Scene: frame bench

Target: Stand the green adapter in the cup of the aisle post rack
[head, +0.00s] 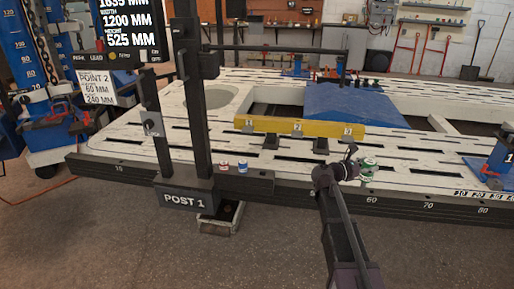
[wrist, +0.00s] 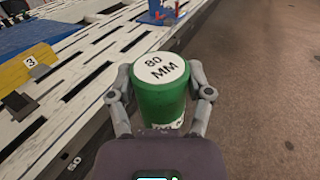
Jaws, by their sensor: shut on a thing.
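The green adapter (wrist: 158,98), a green cylinder with a white top marked "80 MM", stands upright between the two fingers of my gripper (wrist: 160,105) in the wrist view. My gripper is shut on it, one finger on each side. In the head view the adapter (head: 369,162) shows just right of my gripper (head: 356,168), near the front edge of the white bench. A dark rack (head: 258,184) joins the "POST 1" post at the front edge, with a red and a blue adapter on it. I cannot make out an empty cup or tell whether this is the aisle post rack.
A yellow bar (head: 280,126) numbered 1 to 3 lies on the slotted white bench (head: 420,163). A blue ramp (head: 350,103) is behind it. The dark post (head: 188,100) rises tall at the left. A small bin (head: 221,219) is below it. The floor in front is clear.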

